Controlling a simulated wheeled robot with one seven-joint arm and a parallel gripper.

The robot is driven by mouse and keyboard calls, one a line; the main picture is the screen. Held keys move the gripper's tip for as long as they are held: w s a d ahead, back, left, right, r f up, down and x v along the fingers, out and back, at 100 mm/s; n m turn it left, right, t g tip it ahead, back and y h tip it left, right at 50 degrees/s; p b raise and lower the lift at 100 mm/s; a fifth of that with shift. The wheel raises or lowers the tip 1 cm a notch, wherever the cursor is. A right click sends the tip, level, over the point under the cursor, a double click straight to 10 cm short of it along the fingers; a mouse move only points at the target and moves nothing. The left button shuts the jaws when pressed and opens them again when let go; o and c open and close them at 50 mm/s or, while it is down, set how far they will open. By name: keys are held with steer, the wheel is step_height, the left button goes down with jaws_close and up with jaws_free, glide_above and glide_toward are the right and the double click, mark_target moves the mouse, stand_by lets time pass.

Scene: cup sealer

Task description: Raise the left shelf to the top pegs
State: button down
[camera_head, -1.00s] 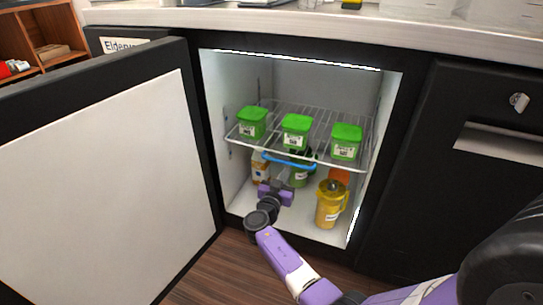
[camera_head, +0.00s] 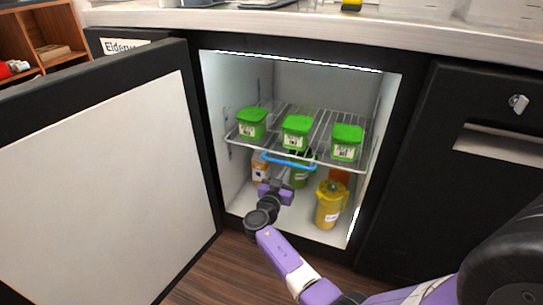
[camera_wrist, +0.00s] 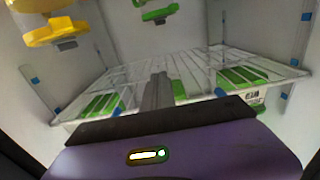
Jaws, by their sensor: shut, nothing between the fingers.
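In the wrist view the shelf (camera_wrist: 200,70) appears upside down beyond the closed fingers (camera_wrist: 157,92). Blue pegs or clips (camera_wrist: 306,17) show on the cabinet walls there. Whether the fingers touch the shelf cannot be told.
The open door (camera_head: 100,190) fills the left side. A closed drawer front (camera_head: 480,150) is at right, under the countertop (camera_head: 400,32).

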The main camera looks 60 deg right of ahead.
steer(key=shift+d+r+p, duration=0.1)
steer(key=shift+r+p, duration=3)
steer(key=shift+r, duration=3.45)
steer(key=a+b, duration=0.1)
steer(key=a, duration=0.6)
steer(key=shift+s+a+f, duration=0.3)
steer(key=shift+a+f, duration=0.05)
steer(key=shift+f, duration=0.05)
steer(key=a+f+b, duration=0.2)
steer(key=a+b, duration=0.1)
steer(key=a, duration=0.3)
steer(key=shift+s, duration=0.25)
